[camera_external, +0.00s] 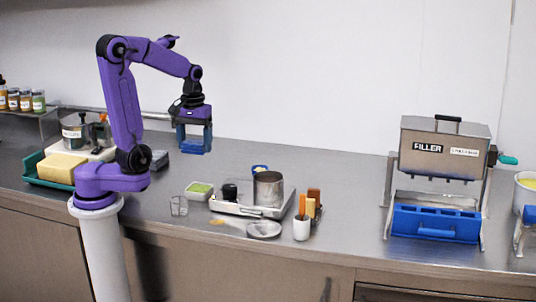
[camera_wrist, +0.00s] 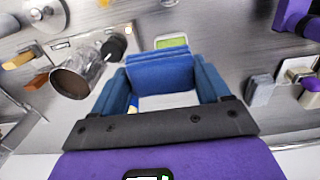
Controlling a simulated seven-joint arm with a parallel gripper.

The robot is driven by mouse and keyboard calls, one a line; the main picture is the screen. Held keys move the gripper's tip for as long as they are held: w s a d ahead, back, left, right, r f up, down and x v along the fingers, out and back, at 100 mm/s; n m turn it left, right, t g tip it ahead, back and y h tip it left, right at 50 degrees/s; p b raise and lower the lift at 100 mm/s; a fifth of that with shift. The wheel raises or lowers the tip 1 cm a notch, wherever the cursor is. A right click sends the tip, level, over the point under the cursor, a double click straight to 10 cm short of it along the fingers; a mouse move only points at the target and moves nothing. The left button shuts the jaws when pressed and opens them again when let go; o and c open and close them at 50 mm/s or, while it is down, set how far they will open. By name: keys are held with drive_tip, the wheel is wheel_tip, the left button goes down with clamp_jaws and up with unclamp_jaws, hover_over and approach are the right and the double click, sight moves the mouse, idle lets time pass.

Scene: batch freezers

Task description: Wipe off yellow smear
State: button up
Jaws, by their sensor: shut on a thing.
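My gripper (camera_external: 194,146) hangs above the back of the steel counter, left of the pot. Its blue fingers are shut on a blue pad, seen between the fingertips in the wrist view (camera_wrist: 162,70). I cannot tell if the pad is cloth or sponge. The pad is held clear of the counter. A small yellow smear (camera_external: 217,222) lies on the counter near the front, just left of a round metal plate (camera_external: 264,229). A yellowish patch (camera_wrist: 103,3) at the top edge of the wrist view appears to be the same smear.
A scale with a steel pot (camera_external: 268,189) stands behind the plate. A green-filled dish (camera_external: 199,190), a clear glass (camera_external: 179,206) and a white cup with utensils (camera_external: 302,228) stand nearby. A grey block (camera_wrist: 261,90) lies beside the gripper. Counter is clear before the filler (camera_external: 445,150).

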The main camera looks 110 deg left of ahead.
sight(231, 223)
drive_tip(key=w+d+f, duration=0.2)
drive_tip(key=w+f, duration=0.1)
drive_tip(key=w, duration=0.3)
drive_tip(key=w+d+f, duration=0.1)
drive_tip(key=w, duration=0.1)
drive_tip(key=w+d+f, duration=0.4)
drive_tip(key=shift+w+f, duration=0.1)
drive_tip(key=shift+w, duration=0.25)
drive_tip(key=shift+w+d+f, duration=0.1)
drive_tip(key=shift+d+f, duration=0.05)
drive_tip(key=shift+f, duration=1.25)
drive_tip(key=shift+w+d+f, duration=0.1)
drive_tip(key=shift+d+f, duration=0.05)
drive_tip(key=shift+f, duration=1.25)
drive_tip(key=shift+w+d+f, duration=0.1)
drive_tip(key=shift+d+f, duration=0.05)
drive_tip(key=shift+f, duration=1.25)
drive_tip(key=shift+s+f, duration=0.2)
drive_tip(key=shift+s, duration=3.3)
drive_tip(key=shift+w, duration=3.55)
drive_tip(key=shift+r, duration=4.05)
